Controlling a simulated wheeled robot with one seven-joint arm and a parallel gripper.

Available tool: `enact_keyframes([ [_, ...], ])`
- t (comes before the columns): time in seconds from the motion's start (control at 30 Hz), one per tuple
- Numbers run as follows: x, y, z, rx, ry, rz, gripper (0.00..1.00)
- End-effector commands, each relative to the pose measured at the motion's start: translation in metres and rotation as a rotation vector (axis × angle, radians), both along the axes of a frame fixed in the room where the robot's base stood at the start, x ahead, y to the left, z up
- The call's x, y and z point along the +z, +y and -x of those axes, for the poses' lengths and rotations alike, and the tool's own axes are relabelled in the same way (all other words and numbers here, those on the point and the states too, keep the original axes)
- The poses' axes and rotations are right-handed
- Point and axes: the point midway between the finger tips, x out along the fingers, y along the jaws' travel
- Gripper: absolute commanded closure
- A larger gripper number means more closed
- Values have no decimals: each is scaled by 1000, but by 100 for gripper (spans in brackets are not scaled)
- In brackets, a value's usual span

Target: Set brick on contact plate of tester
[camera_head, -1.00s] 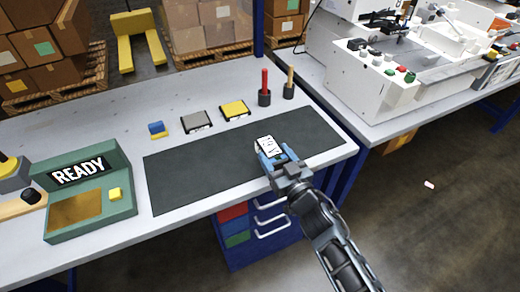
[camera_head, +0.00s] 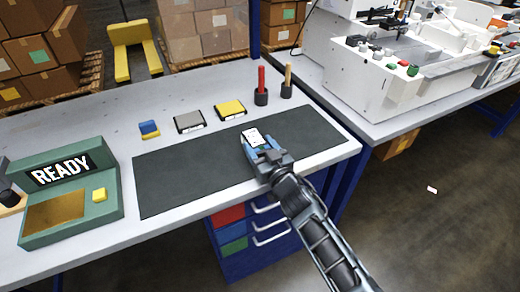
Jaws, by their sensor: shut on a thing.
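The tester (camera_head: 108,196) is a green box at the left front of the bench, with a lit READY display (camera_head: 62,168) and a yellow button (camera_head: 99,194). Its flat copper-coloured contact plate (camera_head: 55,211) is bare. My gripper (camera_head: 262,149) is shut on the brick (camera_head: 252,136), a small block with a white, dark-marked upper face. Blue shows around its sides; I cannot tell how much of this is brick or fingers. The brick is over the right part of the dark mat, well right of the tester. Its height above the mat is unclear.
The dark mat (camera_head: 190,176) is otherwise clear. Behind it are a blue-and-yellow block (camera_head: 149,129), a grey pad (camera_head: 188,122), a yellow pad (camera_head: 229,109) and two upright tools in dark cups (camera_head: 261,98). White machinery (camera_head: 370,85) stands on the right bench.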

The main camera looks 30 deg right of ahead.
Motion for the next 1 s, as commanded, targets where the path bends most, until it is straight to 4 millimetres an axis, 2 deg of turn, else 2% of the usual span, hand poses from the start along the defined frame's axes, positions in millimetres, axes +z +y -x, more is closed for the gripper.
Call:
enact_keyframes([
  [0.17,-3,0,0,1,-2,0,82],
  [0.2,-4,0,0,0,0,0,37],
  [0.47,-3,0,0,0,0,0,13],
  [0.8,2,0,2,0,1,0,13],
  [1.0,2,1,35,0,4,-2,13],
])
